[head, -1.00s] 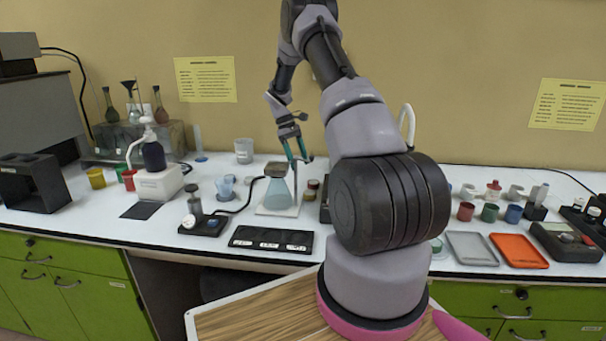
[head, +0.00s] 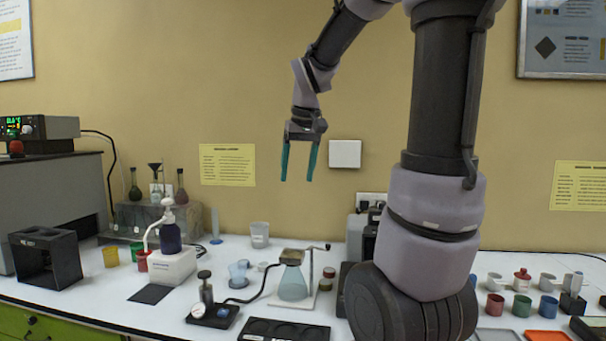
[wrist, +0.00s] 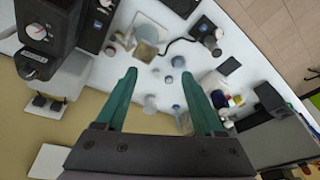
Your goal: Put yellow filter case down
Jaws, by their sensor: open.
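My gripper (head: 298,177) is open and empty. It points down in front of the wall, high above the bench; its teal fingers also show in the wrist view (wrist: 158,74). A flask on a stand (head: 292,285) stands below it on the bench. A small yellowish-brown square piece (head: 292,257) sits on top of the flask and also shows in the wrist view (wrist: 147,51). I cannot tell whether this is the yellow filter case. A yellow cup (head: 111,257) stands at the left of the bench.
The white bench (head: 105,285) is crowded. A pump with a gauge (head: 205,305), a dark bottle on a white base (head: 170,240) and a black tray (head: 285,329) surround the flask. A black box frame (head: 45,257) stands at left. Coloured cups (head: 521,306) are at right.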

